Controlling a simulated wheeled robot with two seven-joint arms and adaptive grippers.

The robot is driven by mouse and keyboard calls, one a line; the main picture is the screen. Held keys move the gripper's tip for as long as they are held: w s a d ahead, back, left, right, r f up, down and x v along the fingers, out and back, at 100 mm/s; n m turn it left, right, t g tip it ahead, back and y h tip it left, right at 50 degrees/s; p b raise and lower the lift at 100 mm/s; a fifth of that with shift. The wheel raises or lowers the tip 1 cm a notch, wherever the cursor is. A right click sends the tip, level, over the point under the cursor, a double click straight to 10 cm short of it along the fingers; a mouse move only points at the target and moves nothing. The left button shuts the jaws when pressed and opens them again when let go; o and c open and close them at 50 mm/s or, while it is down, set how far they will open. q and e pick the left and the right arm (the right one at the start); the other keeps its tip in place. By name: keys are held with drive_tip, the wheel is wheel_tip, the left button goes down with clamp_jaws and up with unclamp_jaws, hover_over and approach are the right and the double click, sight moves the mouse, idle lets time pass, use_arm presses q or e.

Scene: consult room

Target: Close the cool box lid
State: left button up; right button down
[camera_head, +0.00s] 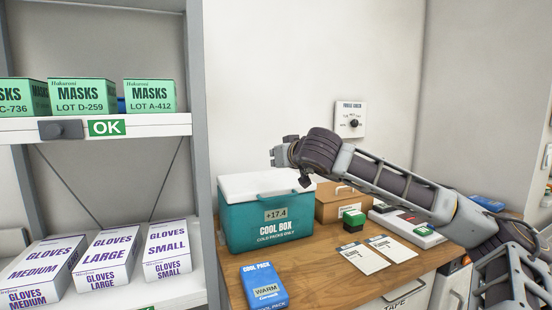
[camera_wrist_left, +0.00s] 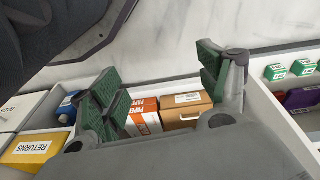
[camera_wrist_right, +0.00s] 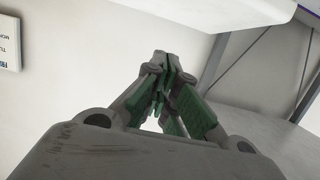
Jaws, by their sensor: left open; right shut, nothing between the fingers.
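The teal cool box (camera_head: 240,228) stands on the wooden table in the head view, its display reading +17.4. Its white lid (camera_head: 262,184) lies flat across the top and looks down on the box; I cannot tell whether a thin gap is left. My right gripper (camera_head: 280,153) is above the right part of the lid, apart from it in the picture. In the right wrist view its fingers (camera_wrist_right: 167,70) are together with nothing between them. My left gripper (camera_wrist_left: 158,78) shows only in the left wrist view, open and empty, away from the cool box.
A blue cool pack (camera_head: 262,285) lies in front of the box. A brown carton (camera_head: 335,207), a green-topped stamp (camera_head: 353,220) and cards (camera_head: 362,258) are to its right. Shelves with glove boxes (camera_head: 110,258) stand left. Cartons (camera_wrist_left: 182,108) sit in a tray below my left gripper.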

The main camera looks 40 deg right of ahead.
use_arm(q)
wheel_tip(320, 180, up, 5)
drive_tip(key=d+t+h+b, duration=0.1)
drive_tip(key=d+t+b, duration=0.15)
drive_tip(key=b, duration=0.45)
wheel_tip(320, 180, down, 6)
drive_tip(key=w+d+h+b, duration=0.1)
drive_tip(key=d+b, duration=0.1)
drive_tip(key=b, duration=0.1)
drive_tip(key=shift+w+f+t, duration=0.15)
drive_tip(key=shift+f+t, duration=0.05)
drive_tip(key=shift+t, duration=0.25)
use_arm(e)
drive_tip(key=s+a+f, duration=0.1)
drive_tip(key=s+f, duration=0.2)
drive_tip(key=f, duration=0.8)
drive_tip(key=shift+s, duration=0.15)
use_arm(q)
drive_tip(key=shift+a, duration=0.1)
use_arm(e)
drive_tip(key=shift+r, duration=0.15)
